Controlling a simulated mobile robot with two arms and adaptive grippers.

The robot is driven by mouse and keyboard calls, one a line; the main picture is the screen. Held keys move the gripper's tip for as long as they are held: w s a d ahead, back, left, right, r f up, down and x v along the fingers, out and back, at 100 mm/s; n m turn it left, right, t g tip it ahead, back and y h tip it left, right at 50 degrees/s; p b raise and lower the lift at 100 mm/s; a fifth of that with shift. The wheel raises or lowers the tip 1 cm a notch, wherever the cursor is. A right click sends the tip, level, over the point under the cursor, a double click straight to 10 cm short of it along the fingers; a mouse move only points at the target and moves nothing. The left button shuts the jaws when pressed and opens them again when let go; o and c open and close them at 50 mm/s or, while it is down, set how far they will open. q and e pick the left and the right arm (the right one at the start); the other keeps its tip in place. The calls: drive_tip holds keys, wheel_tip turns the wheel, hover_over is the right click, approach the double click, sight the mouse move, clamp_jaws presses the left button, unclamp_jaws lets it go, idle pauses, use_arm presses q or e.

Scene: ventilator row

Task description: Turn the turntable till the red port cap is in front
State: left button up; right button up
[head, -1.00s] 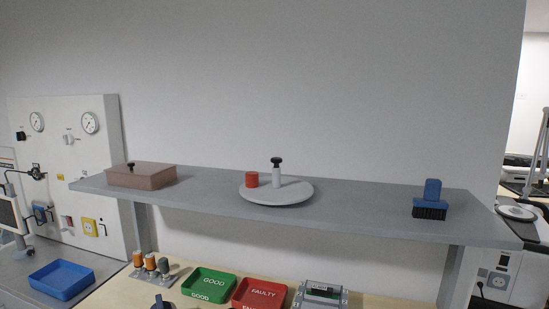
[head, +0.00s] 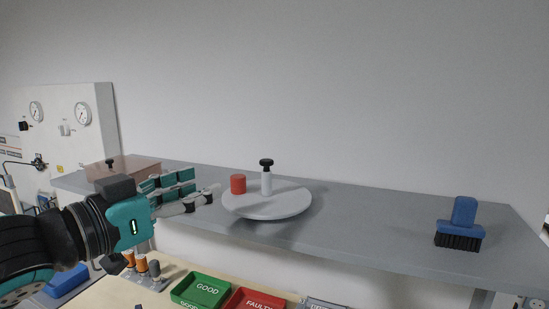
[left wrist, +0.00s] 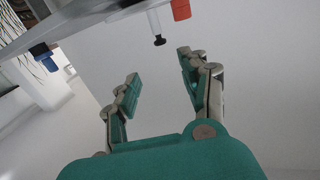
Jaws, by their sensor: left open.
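The white round turntable (head: 268,207) sits on the grey shelf.
On the grey shelf (head: 380,220), a brown box (head: 130,165) stands at the left behind my gripper, and a blue brush (head: 461,226) stands at the right. Below are a green tray (head: 200,291), a red tray (head: 255,300) and small orange-topped parts (head: 140,265). The shelf between turntable and brush is clear.

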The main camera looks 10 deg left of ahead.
sight(263, 165)
use_arm(q)
drive_tip(key=p+x, duration=0.6)
drive_tip(key=x, duration=1.1)
drive_tip(key=shift+w, duration=0.1)
clamp_jaws()
drive_tip(key=shift+w+d+f, duration=0.25)
drive_tip(key=shift+w+f, duration=0.05)
